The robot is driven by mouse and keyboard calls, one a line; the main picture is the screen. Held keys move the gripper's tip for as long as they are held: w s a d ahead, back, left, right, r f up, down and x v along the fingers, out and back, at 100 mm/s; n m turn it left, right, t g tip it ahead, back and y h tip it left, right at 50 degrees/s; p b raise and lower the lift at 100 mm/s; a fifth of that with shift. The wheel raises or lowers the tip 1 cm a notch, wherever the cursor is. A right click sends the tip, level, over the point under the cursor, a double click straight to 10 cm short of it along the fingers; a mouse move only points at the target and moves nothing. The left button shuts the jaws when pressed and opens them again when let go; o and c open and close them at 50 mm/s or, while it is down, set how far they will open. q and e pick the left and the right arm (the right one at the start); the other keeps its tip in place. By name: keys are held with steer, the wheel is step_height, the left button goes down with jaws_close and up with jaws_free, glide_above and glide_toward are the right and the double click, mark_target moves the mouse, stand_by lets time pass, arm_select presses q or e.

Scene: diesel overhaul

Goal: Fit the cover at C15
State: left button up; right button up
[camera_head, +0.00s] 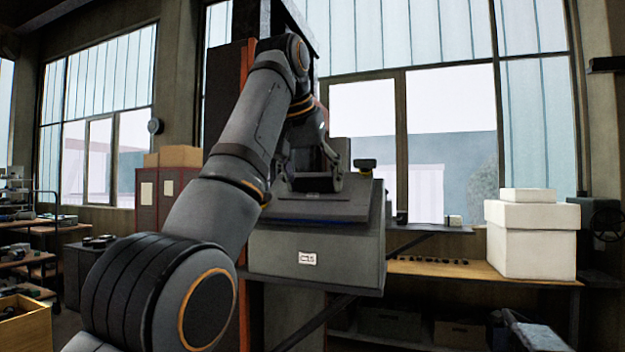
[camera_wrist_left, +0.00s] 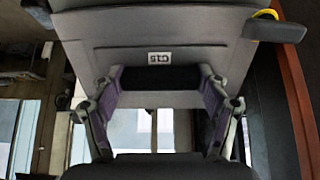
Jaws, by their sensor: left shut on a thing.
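My left gripper (camera_head: 318,160) is over the top of a grey box (camera_head: 340,262) with a small white label (camera_head: 307,258) on its front. In the left wrist view its two fingers (camera_wrist_left: 160,92) close from either side on a dark bar (camera_wrist_left: 158,78). The bar is at the edge of a grey panel, apparently the cover (camera_wrist_left: 110,62), with a white label (camera_wrist_left: 159,58) that seems to read C15, upside down. In the head view a dark grey slab (camera_head: 310,184) shows below the fingers, above the box's sloping top. I cannot tell whether it is seated.
A yellow-tipped part (camera_wrist_left: 266,14) sticks out beside the panel in the wrist view. A dark device (camera_head: 366,163) stands at the box's right. White boxes (camera_head: 531,240) stand on a wooden bench (camera_head: 430,269). An orange-edged post (camera_head: 243,110) rises behind my left arm.

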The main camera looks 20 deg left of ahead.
arm_select(q)
steer(key=shift+w+f, duration=0.2)
steer(key=shift+f, duration=0.05)
stand_by(0.8)
steer(key=o, duration=1.6)
steer(key=shift+s, duration=0.2)
steer(key=shift+w, duration=0.1)
